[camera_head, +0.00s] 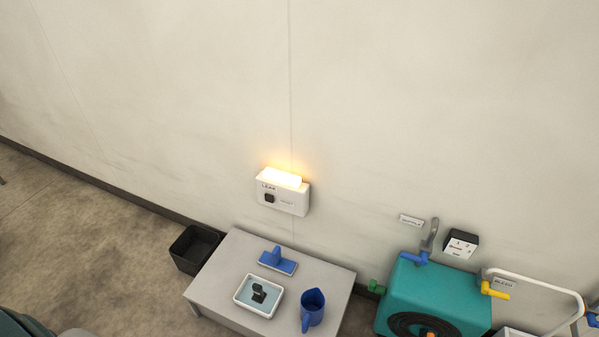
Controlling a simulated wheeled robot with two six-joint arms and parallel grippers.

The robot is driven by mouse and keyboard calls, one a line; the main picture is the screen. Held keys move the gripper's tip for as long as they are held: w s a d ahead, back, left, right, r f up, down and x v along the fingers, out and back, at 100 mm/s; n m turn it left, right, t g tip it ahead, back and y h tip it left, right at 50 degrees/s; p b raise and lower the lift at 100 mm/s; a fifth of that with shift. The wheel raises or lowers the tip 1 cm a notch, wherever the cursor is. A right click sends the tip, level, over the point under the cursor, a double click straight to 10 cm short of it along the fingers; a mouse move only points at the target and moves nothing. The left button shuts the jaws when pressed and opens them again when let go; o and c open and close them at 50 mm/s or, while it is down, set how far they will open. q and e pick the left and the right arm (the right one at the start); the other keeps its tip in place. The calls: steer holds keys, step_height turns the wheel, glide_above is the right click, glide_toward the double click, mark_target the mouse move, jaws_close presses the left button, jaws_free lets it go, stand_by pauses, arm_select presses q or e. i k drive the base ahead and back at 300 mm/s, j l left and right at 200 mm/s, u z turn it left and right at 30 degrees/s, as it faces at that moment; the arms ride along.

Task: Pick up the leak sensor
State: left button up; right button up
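A small black device (258,292), which looks like the leak sensor, sits in a shallow white tray (239,298) with a blue-grey inside. The tray is on the grey table (213,275). I cannot tell whether the tray holds liquid. A white wall box (284,196) marked "LEAK" hangs above the table, with a glowing amber lamp on top and a black square part on its front. Neither of my grippers shows in this view.
A blue jug (312,308) stands right of the tray, and a blue handled block (277,262) lies behind it. A black bin (193,250) stands left of the table. A teal machine (438,286) with a valve and pipes stands at the right. Floor at left is clear.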

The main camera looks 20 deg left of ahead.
mark_target(260, 295)
steer(key=u, duration=1.05)
